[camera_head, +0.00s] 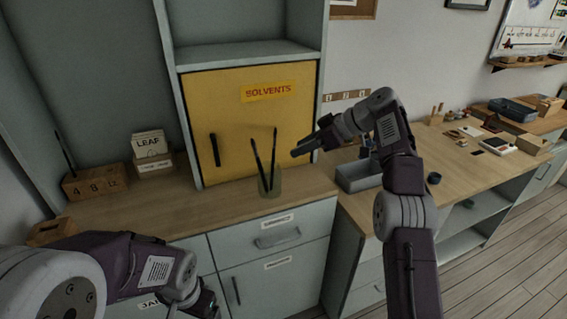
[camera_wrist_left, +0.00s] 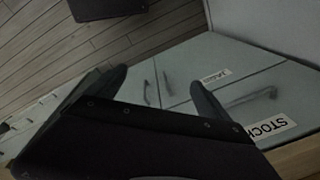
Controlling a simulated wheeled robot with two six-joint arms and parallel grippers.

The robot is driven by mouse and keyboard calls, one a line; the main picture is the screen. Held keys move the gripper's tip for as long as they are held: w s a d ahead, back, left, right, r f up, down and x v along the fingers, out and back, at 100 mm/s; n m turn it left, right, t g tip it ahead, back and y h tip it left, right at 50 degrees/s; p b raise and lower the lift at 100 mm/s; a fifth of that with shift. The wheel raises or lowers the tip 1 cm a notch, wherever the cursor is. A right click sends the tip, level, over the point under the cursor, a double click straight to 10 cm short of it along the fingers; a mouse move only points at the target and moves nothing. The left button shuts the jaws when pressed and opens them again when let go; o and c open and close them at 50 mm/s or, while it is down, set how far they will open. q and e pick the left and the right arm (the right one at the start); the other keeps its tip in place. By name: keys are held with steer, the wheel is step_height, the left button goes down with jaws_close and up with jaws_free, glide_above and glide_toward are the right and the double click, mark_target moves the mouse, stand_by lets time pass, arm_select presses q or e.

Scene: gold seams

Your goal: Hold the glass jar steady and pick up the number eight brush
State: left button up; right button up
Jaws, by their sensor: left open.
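A clear glass jar (camera_head: 270,186) stands upright on the wooden counter before the yellow cabinet. Two dark brushes (camera_head: 257,160) lean in it; I cannot read a number on either. A wooden block (camera_head: 95,182) marked 4, 8 and 12 stands at the left, with one dark brush (camera_head: 64,150) upright at its 4 end. My right gripper (camera_head: 298,151) is above and right of the jar, apart from it; its jaws show too edge-on to judge. My left gripper (camera_head: 208,304) is low in front of the drawers; in the left wrist view (camera_wrist_left: 157,78) its fingers are apart and empty.
A box marked LEAF (camera_head: 150,145) stands beside the block. The yellow SOLVENTS cabinet (camera_head: 235,125) closes off the back. A grey tray (camera_head: 360,176) lies on the right bench beneath my right arm. The counter left of the jar is clear.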

mark_target(269, 182)
arm_select(q)
steer(key=w+d+r+m+t, duration=0.4)
steer(key=w+d+r+m, duration=0.1)
steer(key=w+m, duration=0.4)
steer(key=w+d+r+m+t+h, duration=0.1)
steer(key=w+d+r+m+t, duration=0.4)
steer(key=m, duration=0.8)
steer(key=w+d+r+m+t+h, duration=0.1)
steer(key=w+d+r+m+t, duration=0.3)
steer(key=w+d+m, duration=0.4)
steer(key=shift+w+d+r+m, duration=0.15)
steer(key=shift+w+m, duration=0.4)
steer(key=shift+w, duration=0.5)
steer(key=shift+w+a+r+m, duration=0.15)
steer(key=shift+w+m, duration=0.35)
steer(key=shift+w, duration=0.5)
steer(key=shift+w+d+r+m, duration=0.15)
steer(key=shift+w+m, duration=0.4)
steer(key=shift+w, duration=0.5)
steer(key=shift+w+d+f, duration=0.1)
steer(key=shift+w, duration=0.2)
steer(key=x, duration=0.8)
steer(key=shift+w, duration=0.15)
